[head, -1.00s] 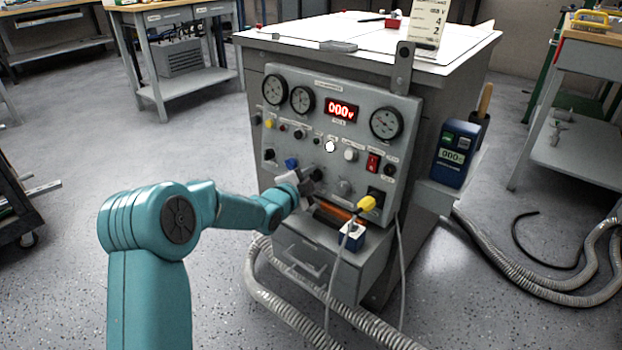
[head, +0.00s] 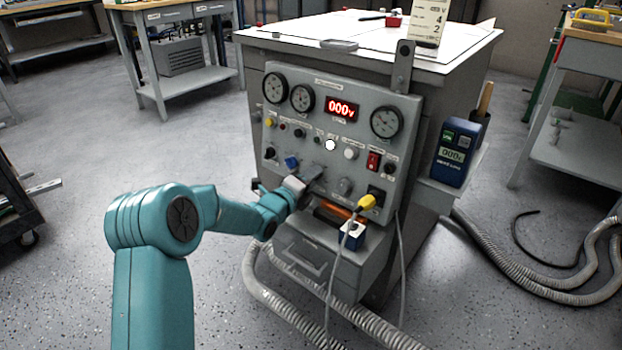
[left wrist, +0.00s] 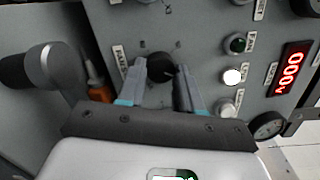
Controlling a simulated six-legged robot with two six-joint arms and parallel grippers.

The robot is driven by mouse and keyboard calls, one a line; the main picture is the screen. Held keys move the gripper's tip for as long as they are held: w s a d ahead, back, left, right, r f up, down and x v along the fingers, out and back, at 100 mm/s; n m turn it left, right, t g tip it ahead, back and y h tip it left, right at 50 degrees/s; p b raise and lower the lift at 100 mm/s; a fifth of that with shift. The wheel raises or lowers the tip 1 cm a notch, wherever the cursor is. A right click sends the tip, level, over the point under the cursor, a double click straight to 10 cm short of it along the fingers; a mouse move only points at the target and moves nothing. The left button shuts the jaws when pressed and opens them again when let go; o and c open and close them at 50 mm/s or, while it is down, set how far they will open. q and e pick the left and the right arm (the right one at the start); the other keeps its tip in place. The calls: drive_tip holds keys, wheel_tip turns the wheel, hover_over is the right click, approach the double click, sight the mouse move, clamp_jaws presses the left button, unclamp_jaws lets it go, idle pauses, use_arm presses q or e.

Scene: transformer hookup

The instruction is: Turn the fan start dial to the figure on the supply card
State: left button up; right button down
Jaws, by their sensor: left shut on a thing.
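The grey control panel (head: 330,110) is on the front of a cabinet, with a red display reading 000 V. My left gripper (head: 314,174) is at the lower middle of the panel. In the left wrist view its two fingers close on either side of a black dial (left wrist: 161,68). The gripper hides most of this dial in the head view. Small marks ring the dial, but neither they nor its label can be read surely. My right gripper is not in view.
A blue knob (head: 291,162) is just left of the gripper. A yellow plug (head: 366,202) with a grey cable is at the panel's lower right, above a drawer (head: 305,252). Corrugated hoses lie on the floor. A blue meter (head: 454,152) stands at the cabinet's right side.

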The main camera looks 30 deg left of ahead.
use_arm(q)
drive_tip(key=shift+m, duration=1.2)
drive_tip(key=o, duration=1)
drive_tip(key=shift+o, duration=0.2)
drive_tip(key=shift+s, duration=0.1)
drive_tip(key=s+p, duration=0.3)
drive_tip(key=s, duration=1.3)
drive_tip(key=shift+r, duration=0.4)
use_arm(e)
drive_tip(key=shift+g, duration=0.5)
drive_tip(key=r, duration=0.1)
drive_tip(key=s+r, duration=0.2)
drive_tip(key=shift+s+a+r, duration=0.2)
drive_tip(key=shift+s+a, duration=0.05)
use_arm(q)
drive_tip(key=shift+s, duration=0.1)
